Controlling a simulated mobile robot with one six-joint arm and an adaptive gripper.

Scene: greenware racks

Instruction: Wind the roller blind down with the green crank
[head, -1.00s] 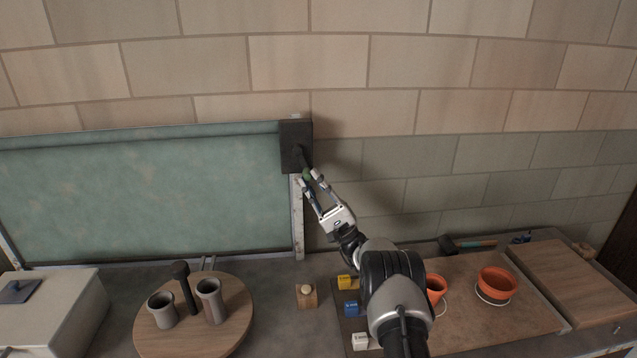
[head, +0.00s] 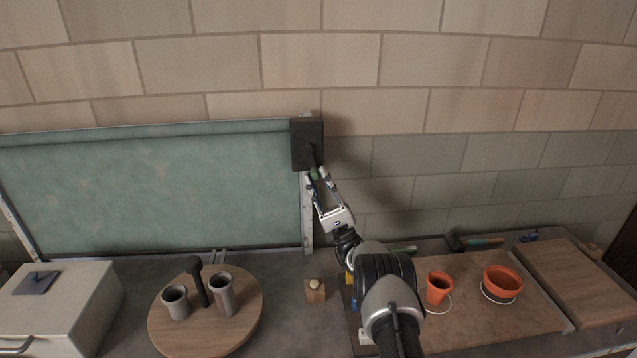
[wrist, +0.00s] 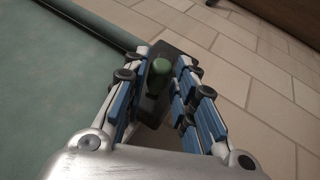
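The roller blind (head: 150,190) is a mottled green sheet hanging in a frame against the tiled wall. A dark crank box (head: 307,140) sits at its top right corner. The green crank knob (head: 315,173) is on a dark arm below the box's middle. My gripper (head: 318,176) is at the knob, with a finger on each side of it. In the wrist view the green knob (wrist: 160,67) lies between the far ends of the fingers (wrist: 163,75). I cannot tell whether the fingers press on it.
On the bench below are a round wooden board (head: 205,338) with grey cups, a small wooden block with a pale knob (head: 315,291), and orange pots (head: 501,282) to the right. A pale box (head: 75,300) stands at left. The wall space right of the crank is clear.

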